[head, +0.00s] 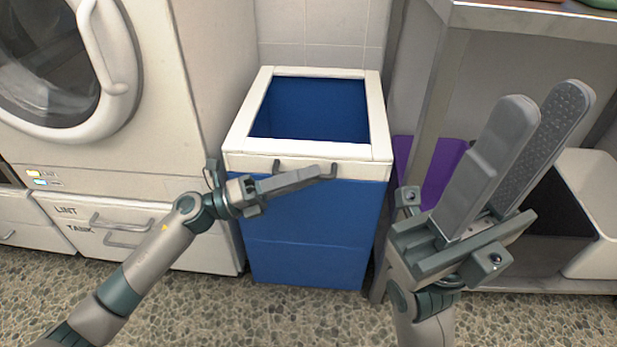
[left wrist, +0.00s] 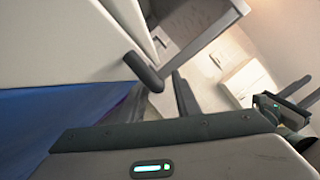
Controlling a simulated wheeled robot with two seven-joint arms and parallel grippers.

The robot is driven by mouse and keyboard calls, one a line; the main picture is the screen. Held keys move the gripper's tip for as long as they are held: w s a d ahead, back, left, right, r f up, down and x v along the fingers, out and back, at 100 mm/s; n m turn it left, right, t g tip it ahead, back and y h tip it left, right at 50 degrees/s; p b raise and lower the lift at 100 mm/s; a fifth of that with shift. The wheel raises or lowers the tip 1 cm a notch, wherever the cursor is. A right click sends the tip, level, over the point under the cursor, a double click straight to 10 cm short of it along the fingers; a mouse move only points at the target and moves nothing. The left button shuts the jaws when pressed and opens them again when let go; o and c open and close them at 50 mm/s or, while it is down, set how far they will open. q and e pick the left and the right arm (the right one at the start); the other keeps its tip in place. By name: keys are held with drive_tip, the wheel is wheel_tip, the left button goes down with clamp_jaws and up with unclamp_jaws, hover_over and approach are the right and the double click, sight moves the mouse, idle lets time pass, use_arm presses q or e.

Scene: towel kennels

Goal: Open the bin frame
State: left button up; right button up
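The bin has a white square frame (head: 300,151) around its open top and a blue body (head: 315,232) below. A dark handle (head: 277,165) is on the front of the frame; its middle is hidden behind my left gripper. My left gripper (head: 318,175) lies across the frame's front at the handle, its fingers pointing right. I cannot tell whether it touches the handle or how far its fingers are apart. The left wrist view shows one dark handle end (left wrist: 143,72) close to a finger. My right gripper (head: 543,110) is raised, open and empty, right of the bin.
A white washing machine (head: 205,80) with lint and tank drawers (head: 105,222) stands left of the bin. A metal shelf unit (head: 445,85) stands right, with a purple container (head: 425,170) and a white box (head: 595,200). Pebbled floor (head: 270,318) lies open in front.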

use_arm(q)
drive_tip(key=shift+w+d+r, duration=0.1)
drive_tip(key=shift+d, duration=0.3)
clamp_jaws()
drive_tip(key=shift+r, duration=0.1)
